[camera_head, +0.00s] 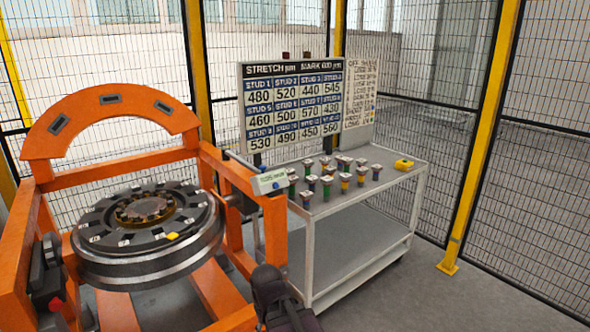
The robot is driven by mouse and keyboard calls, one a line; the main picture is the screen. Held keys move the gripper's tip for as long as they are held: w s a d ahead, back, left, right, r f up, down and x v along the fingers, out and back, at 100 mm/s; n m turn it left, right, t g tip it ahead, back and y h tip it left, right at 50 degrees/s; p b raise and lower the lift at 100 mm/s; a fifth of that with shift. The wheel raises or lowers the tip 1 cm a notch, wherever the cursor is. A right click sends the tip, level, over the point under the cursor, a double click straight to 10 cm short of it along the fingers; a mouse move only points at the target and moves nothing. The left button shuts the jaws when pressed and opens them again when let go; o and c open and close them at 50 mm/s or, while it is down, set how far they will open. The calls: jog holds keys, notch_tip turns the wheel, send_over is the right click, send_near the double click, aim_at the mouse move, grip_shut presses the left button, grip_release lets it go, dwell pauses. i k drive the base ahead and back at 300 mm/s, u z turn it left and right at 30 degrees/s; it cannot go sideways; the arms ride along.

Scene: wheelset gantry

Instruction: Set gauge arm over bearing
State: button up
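The bearing (147,212), a bronze-toned ring with bolt heads, sits at the centre of a dark round wheel (150,260) held in the orange frame. A small pale box with a greenish display (270,181) is at the right side of the frame, with a thin dark bar running back left from it. It looks like the gauge arm's head, and it stands to the right of the bearing, not above it. My dark gripper or wrist (282,302) shows at the bottom centre, apart from the bearing and the box. Its fingers cannot be made out.
The orange frame (110,100) has a raised arch behind the wheel. A grey cart (350,205) at right carries several coloured studs and a yellow item (403,164). A stretch chart (293,103) stands behind. Mesh fencing with yellow posts encloses the area; floor at right is clear.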

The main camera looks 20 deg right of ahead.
aim_at(226, 154)
jog(key=z, duration=0.25)
jog(key=k, duration=0.75)
jog(key=z, duration=0.55)
jog(key=i, duration=1.3)
jog(key=u, duration=0.75)
jog(key=i, duration=0.75)
jog(key=u, duration=0.45)
